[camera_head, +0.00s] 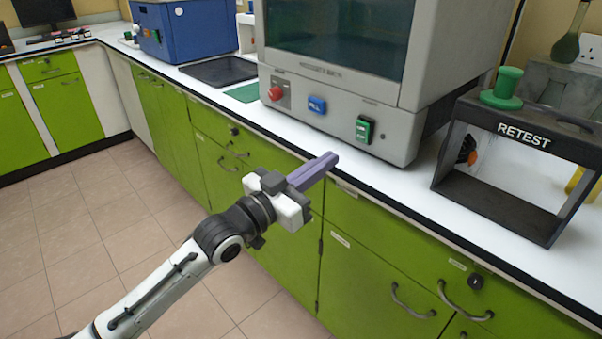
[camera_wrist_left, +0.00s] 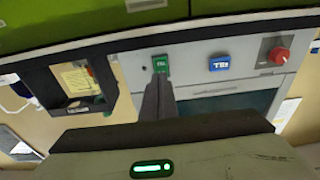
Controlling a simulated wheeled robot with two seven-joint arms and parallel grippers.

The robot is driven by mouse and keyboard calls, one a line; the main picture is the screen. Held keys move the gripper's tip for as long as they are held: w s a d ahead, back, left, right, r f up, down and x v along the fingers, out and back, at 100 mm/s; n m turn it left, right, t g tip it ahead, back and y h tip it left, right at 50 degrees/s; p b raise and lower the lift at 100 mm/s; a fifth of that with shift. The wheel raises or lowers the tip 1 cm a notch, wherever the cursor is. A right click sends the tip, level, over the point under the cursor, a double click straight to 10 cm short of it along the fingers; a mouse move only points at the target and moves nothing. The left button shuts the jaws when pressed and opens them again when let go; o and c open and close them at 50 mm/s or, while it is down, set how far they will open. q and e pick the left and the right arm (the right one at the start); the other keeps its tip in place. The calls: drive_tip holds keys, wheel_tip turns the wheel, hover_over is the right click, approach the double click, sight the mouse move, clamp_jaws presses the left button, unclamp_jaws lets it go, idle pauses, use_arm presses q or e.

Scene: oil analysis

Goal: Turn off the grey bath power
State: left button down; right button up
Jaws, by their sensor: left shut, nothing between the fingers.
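The grey bath (camera_head: 345,121) stands on the white counter, with a dark glass window above its front panel. The panel carries a red knob (camera_head: 275,93), a blue button (camera_head: 317,105) and a green power switch (camera_head: 364,130). My left gripper (camera_head: 333,158) has purple-grey fingers, shut and empty, at the counter's front edge, left of and below the green switch in the head view. In the left wrist view, the fingertips (camera_wrist_left: 158,82) overlap the lower part of the green switch (camera_wrist_left: 160,63); I cannot tell whether they touch. My right gripper is not in view.
A black RETEST stand (camera_head: 500,190) with a green knob-shaped piece (camera_head: 502,88) on top is right of the bath. A blue box (camera_head: 186,32) and a black tray (camera_head: 219,71) are at the left. Green cabinets (camera_head: 370,270) with handles line the counter front.

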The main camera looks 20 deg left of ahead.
use_arm(q)
drive_tip(key=shift+v, duration=2.75)
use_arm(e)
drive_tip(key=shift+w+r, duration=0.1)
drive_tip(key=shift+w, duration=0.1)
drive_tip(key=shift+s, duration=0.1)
